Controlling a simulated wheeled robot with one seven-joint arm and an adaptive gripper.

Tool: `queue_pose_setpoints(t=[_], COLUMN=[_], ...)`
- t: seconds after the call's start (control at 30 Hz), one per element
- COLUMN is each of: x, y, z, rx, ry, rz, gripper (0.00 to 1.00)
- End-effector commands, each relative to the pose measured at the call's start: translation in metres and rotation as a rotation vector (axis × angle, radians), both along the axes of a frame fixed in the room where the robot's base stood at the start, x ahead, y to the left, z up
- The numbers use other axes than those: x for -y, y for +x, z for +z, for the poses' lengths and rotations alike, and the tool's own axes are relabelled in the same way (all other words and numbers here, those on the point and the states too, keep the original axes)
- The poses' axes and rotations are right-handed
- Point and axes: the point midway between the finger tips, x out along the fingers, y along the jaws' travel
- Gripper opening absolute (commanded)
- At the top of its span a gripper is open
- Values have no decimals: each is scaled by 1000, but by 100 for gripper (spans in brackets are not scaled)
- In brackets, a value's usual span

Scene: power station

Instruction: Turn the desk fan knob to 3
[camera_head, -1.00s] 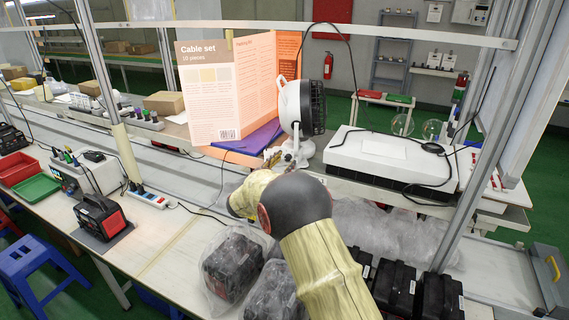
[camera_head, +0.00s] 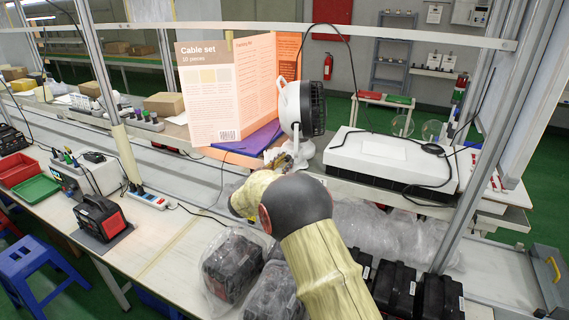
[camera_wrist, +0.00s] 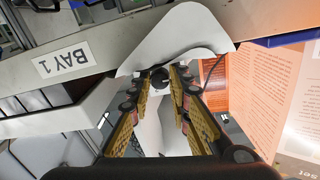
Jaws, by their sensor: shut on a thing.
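The white desk fan (camera_head: 296,110) with a dark grille stands on the shelf, right of the cable set board. Its white base (camera_wrist: 180,38) shows in the wrist view, with the dark round knob (camera_wrist: 160,78) on its front. My gripper (camera_wrist: 160,82) has its two yellow-padded fingers on either side of the knob, shut on it. In the head view my gripper (camera_head: 278,158) is at the fan's base, partly hidden by my own wrist. The knob is hidden there. I cannot read any setting marks on it.
The folded cable set board (camera_head: 225,90) stands just left of the fan, with a purple folder (camera_head: 250,142) below. A white flat device (camera_head: 390,158) with a black cable lies to the right. Bagged black boxes (camera_head: 232,262) sit on the lower bench.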

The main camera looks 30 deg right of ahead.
Motion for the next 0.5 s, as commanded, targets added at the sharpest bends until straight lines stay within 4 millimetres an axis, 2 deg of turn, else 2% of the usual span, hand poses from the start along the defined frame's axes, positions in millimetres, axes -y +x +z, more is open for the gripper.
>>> queue_pose_setpoints(t=[0.27, 0.5], x=[0, 0], y=[0, 1], z=[0, -1], rx=[18, 208], ry=[13, 160], rz=[0, 1], gripper=[0, 0])
